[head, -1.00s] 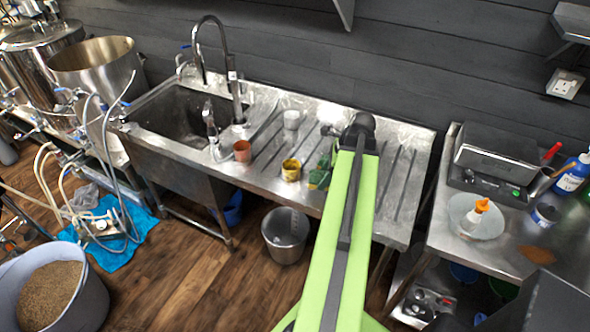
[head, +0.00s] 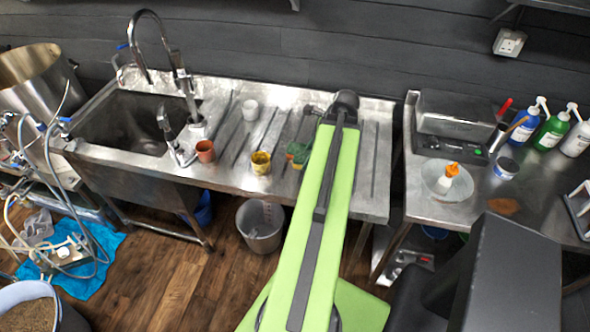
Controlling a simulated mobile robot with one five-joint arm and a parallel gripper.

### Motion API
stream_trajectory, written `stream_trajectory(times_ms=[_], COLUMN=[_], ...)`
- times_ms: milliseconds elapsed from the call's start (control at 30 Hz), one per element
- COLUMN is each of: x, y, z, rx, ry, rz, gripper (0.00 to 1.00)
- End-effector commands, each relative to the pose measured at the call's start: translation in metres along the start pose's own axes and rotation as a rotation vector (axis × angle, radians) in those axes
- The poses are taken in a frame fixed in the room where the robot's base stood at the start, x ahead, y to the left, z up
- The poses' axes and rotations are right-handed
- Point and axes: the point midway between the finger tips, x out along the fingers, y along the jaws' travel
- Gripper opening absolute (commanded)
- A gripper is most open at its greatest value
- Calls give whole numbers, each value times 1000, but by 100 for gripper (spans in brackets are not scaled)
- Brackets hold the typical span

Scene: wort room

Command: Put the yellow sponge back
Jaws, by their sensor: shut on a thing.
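I cannot make out the yellow sponge for certain in the head view. My lime-green arm reaches over the steel drainboard (head: 232,172) and covers part of its right half. My gripper is hidden behind the arm, so its jaws and anything in them do not show. A small green and orange patch (head: 297,152) shows just left of the arm, too small to identify. A yellow pot (head: 260,163), an orange-brown cup (head: 205,151) and a white cup (head: 250,110) stand on the drainboard left of it.
The sink basin (head: 122,122) with its tall tap (head: 180,62) is at left. A steel side table (head: 425,207) at right carries a glass bowl (head: 447,182) with an orange-topped thing, and several bottles (head: 552,130). A bucket (head: 262,228) stands on the floor under the drainboard.

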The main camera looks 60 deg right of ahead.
Motion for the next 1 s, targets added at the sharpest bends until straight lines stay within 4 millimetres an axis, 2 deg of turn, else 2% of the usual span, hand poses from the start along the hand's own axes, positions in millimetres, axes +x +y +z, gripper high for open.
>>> stream_trajectory(times_ms=[33, 133, 300, 367, 467, 600, 733, 867, 1000], x=[-14, -27, -29, -23, -1, 36, 63, 77, 78], y=[6, 12, 14, 12, 4, -10, -22, -28, -29], z=[-16, -40, -49, -47, -36, -12, 8, 22, 26], rx=[36, 81, 99, 97, 94, 92, 93, 95, 96], ry=[-1, -1, -1, -1, -1, -1, -1, -1, -1], rz=[-15, -34, -41, -40, -39, -38, -39, -39, -40], gripper=[25, 25, 25, 25, 25, 25, 25, 25, 25])
